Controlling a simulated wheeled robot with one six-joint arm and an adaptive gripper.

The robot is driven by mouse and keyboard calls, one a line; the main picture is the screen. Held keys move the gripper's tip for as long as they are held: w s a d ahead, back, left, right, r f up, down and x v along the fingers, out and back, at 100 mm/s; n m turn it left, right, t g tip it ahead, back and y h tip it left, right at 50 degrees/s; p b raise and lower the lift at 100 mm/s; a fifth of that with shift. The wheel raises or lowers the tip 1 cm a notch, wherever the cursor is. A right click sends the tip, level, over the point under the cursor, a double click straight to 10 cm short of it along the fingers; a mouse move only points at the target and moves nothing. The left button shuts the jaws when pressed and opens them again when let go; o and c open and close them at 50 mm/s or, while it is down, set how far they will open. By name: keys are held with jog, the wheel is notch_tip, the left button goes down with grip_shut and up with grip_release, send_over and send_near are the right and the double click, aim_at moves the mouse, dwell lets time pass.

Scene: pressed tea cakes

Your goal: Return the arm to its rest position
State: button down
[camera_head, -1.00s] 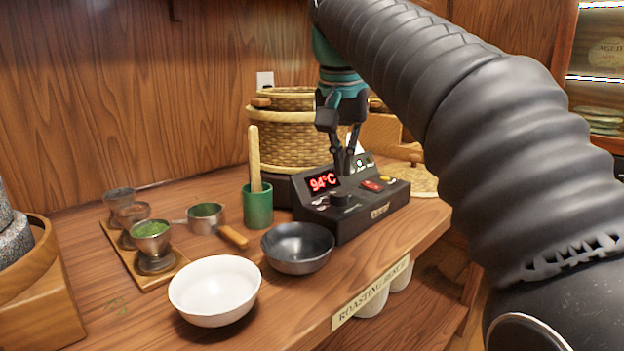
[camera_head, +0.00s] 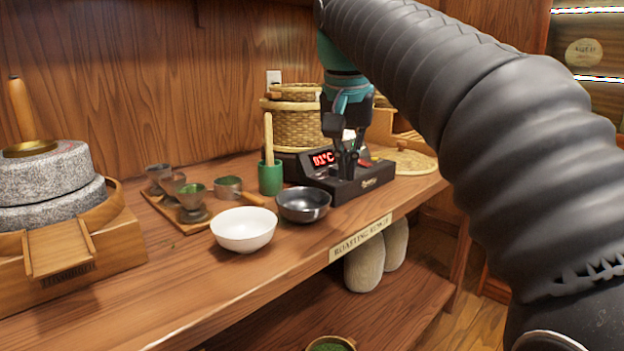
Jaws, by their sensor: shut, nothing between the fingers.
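My arm (camera_head: 480,110) comes in from the right edge in its dark ribbed sleeve and bends down at the top middle. My gripper (camera_head: 346,172) hangs at its end, pointing down, shut and empty. It shows in front of the black roaster unit (camera_head: 350,188) with the red temperature display; I cannot tell the exact gap between them. The roaster stands near the right part of the wooden bench (camera_head: 200,285).
A white bowl (camera_head: 243,230), a dark bowl (camera_head: 303,205) and a green cup (camera_head: 270,178) with a wooden stick stand left of the roaster. Small cups (camera_head: 192,203) sit on a board. A stone mill (camera_head: 45,185) is at left. Wicker baskets (camera_head: 295,122) stand behind.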

jog(key=s+d+f+n+t, duration=0.1)
jog(key=s+d+f, duration=0.4)
jog(key=s+f, duration=0.5)
jog(key=s+d+f+n+t, duration=0.1)
jog(key=s+d+f, duration=0.4)
jog(key=s+f, duration=0.5)
notch_tip(320, 180, down, 7)
jog(key=shift+d+f+n+t+y, duration=0.1)
jog(key=shift+d+n+t+y, duration=0.05)
jog(key=shift+n+t+y, duration=0.2)
